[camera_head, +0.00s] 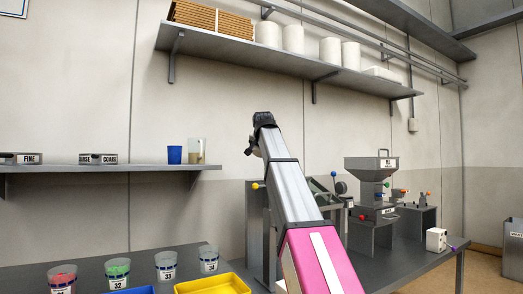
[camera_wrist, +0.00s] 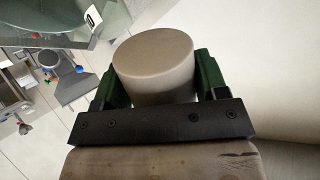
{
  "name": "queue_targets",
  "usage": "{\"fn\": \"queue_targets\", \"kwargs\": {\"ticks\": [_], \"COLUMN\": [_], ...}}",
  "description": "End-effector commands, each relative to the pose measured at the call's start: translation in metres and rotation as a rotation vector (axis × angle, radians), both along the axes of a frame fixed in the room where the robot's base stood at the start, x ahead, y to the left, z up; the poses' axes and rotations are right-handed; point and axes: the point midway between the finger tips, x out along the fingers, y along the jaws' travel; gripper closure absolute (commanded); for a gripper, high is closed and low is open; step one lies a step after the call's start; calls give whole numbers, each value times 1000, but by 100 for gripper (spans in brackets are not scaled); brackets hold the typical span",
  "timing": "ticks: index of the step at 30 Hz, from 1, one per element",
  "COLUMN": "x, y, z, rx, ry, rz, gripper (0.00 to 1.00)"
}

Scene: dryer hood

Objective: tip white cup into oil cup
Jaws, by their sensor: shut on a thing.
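In the wrist view, a white cup (camera_wrist: 153,62) sits between the green fingers of my gripper (camera_wrist: 160,75), which is shut on it. Its pale, rounded end faces the camera, and what is inside it cannot be seen. In the head view, my gripper (camera_head: 258,135) is raised in front of the wall, and the cup is mostly hidden by it. No cup is plainly marked as oil. A clear cup with a yellowish-brown content (camera_head: 197,155) stands on the left shelf, beside a blue cup (camera_head: 174,155); my gripper is to their right.
Clear numbered cups (camera_head: 117,273) with coloured contents stand at the table's front left, near a yellow tray (camera_head: 212,285). A grey hopper machine (camera_head: 371,172) stands right of my arm.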

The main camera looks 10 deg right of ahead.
Motion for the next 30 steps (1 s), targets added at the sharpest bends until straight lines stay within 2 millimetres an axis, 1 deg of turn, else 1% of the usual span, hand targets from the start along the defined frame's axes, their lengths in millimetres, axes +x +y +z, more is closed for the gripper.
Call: {"fn": "queue_targets", "kwargs": {"ticks": [5, 9, 14, 30], "x": [2, 1, 1, 4], "y": [1, 2, 0, -4], "z": [4, 2, -2, -11], "rx": [118, 262, 384, 606], "ry": [117, 262, 386, 607], "rz": [0, -1, 0, 1], "gripper": [60, 60, 60, 60]}}
